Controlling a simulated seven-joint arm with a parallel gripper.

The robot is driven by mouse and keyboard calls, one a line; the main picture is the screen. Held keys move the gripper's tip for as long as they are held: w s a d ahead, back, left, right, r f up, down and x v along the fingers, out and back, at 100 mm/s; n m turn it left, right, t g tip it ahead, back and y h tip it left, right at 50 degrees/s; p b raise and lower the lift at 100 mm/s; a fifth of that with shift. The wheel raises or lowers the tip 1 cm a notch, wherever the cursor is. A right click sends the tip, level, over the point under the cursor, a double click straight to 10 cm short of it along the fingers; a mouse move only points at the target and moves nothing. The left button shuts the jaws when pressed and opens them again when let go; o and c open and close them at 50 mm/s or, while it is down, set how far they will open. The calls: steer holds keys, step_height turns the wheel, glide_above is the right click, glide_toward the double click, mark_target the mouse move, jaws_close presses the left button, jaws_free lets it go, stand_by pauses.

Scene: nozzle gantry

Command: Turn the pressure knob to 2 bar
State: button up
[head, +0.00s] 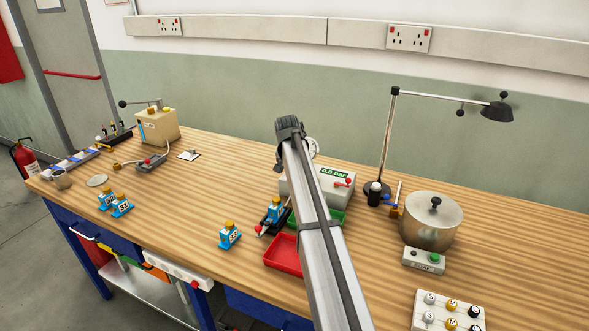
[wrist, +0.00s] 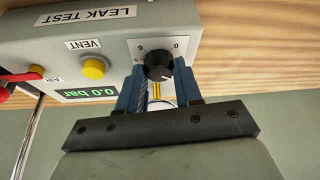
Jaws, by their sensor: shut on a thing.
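The grey leak test box (head: 337,187) stands at the middle of the bench, partly hidden behind my arm. Its green display (head: 335,172) reads 0.0 bar; the display (wrist: 91,94) is upside down in the wrist view and reads the same. The black pressure knob (wrist: 159,64) sits on a white dial plate (wrist: 139,46) with 0 and 6 legible. My gripper (wrist: 158,70) has its two blue fingers on either side of the knob, shut on it. In the head view my arm hides the knob and fingertips.
The yellow vent button (wrist: 94,68) and red air handle (wrist: 4,94) are on the same box. A red tray (head: 283,254) and a green tray lie in front of it. A metal pot (head: 430,225) and a lamp (head: 497,111) stand to the right.

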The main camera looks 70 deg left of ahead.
steer(key=shift+m+h, duration=0.3)
steer(key=shift+m, duration=0.4)
steer(key=o, duration=1)
steer(key=v, duration=1.3)
steer(key=shift+s+d+r, duration=0.1)
steer(key=shift+s+r, duration=0.2)
steer(key=shift+s, duration=0.05)
steer(key=shift+w, duration=0.1)
